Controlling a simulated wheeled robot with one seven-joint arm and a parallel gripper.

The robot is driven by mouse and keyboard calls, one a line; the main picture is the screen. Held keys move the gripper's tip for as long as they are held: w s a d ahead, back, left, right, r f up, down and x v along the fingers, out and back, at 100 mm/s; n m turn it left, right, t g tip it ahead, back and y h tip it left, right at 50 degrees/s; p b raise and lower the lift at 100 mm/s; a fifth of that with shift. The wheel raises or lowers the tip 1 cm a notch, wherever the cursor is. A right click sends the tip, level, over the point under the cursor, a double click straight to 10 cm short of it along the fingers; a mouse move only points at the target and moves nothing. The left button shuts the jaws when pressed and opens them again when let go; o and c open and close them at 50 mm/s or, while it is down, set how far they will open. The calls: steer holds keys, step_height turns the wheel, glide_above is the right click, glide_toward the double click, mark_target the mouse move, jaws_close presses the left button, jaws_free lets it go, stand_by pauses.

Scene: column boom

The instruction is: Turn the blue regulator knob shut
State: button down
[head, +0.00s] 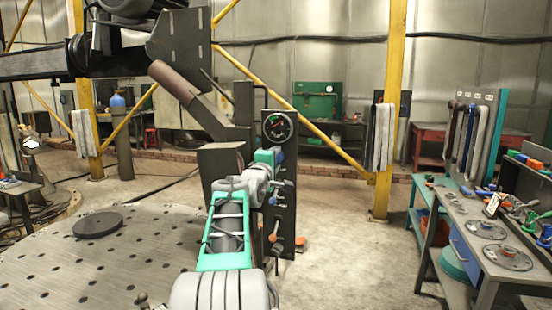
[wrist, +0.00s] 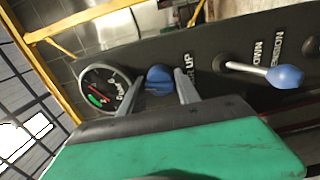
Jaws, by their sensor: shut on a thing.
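The blue regulator knob (wrist: 158,80) sits on the dark panel (wrist: 230,45), just right of the round gauge (wrist: 104,88) in the wrist view. My gripper (wrist: 160,75) has one finger on each side of the knob and is shut on it. The green body of my gripper fills the lower part of that view. In the head view my arm reaches up to the upright panel (head: 285,225), just below the gauge (head: 277,126). My gripper largely hides the knob there.
A lever with a blue ball end (wrist: 285,76) sticks out of the panel, right of the knob in the wrist view. A perforated round table (head: 60,260) stands at left with a dark disc (head: 98,224) on it. A workbench (head: 490,255) with tools is at right.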

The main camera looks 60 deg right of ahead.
steer(key=shift+f+n, duration=0.2)
steer(key=shift+n, duration=1)
steer(key=shift+f, duration=0.1)
steer(key=c, duration=0.9)
jaws_free()
steer(key=shift+r, duration=0.2)
